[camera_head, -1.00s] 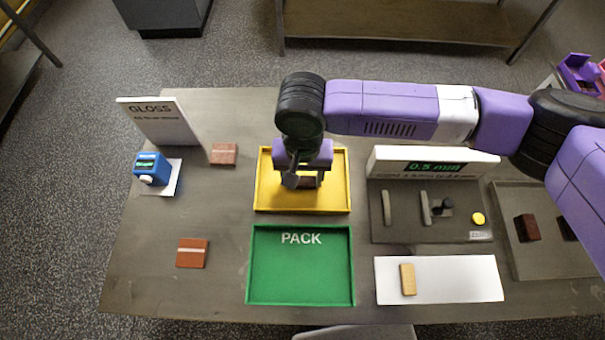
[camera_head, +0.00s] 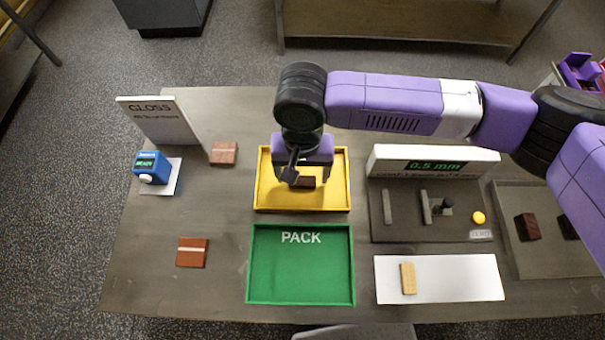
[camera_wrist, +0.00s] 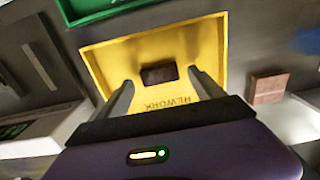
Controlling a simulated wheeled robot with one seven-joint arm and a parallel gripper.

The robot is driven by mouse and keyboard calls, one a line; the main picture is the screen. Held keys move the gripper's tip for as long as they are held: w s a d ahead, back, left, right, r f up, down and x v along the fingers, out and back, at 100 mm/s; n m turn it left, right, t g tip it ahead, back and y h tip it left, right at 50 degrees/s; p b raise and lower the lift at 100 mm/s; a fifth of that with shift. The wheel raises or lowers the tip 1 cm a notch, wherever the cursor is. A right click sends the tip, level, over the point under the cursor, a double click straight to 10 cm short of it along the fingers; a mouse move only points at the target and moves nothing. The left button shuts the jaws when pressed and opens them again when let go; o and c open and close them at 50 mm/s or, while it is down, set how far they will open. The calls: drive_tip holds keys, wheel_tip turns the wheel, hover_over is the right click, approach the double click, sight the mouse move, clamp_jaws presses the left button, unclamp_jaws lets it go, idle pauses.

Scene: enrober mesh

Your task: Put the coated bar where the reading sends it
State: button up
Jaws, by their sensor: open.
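The coated bar (camera_head: 303,182), dark brown, lies on the floor of the yellow tray (camera_head: 262,185). In the wrist view the bar (camera_wrist: 159,73) lies flat between and beyond my fingers, with the word REWORK on the yellow tray (camera_wrist: 205,40) floor. My gripper (camera_head: 303,172) is open above the tray; in the wrist view my gripper (camera_wrist: 160,90) has its two fingers spread, apart from the bar. The gauge display (camera_head: 435,167) reads 0.5 mm. The green PACK tray (camera_head: 300,275) is empty.
A blue device (camera_head: 151,166) stands by the GLOSS sign (camera_head: 158,120) at the left. Brown blocks (camera_head: 192,252) lie on the table. A biscuit (camera_head: 408,279) lies on a white board (camera_head: 460,280). Dark bars (camera_head: 527,228) sit in a grey tray at the right.

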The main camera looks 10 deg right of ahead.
sight(302, 181)
wheel_tip(302, 181, up, 10)
drive_tip(key=shift+r+b, duration=0.25)
drive_tip(key=shift+b, duration=0.15)
